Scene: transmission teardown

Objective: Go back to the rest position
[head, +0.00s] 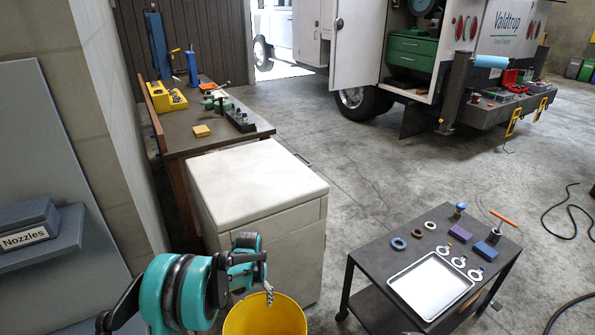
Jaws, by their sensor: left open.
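My left arm comes in at the lower left with teal and black joints. Its gripper (266,279) is open and hangs above the yellow bucket (264,318), near the bucket's back rim. The fingers are small and partly hidden by the wrist, and I see nothing held between them. My right gripper is not in view.
A white cabinet (258,182) stands just behind my left gripper. A dark cart (372,262) with a metal tray (431,284), rings and blue and purple blocks stands at the right. A workbench (185,135) is behind. Open floor lies between the cabinet and the cart.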

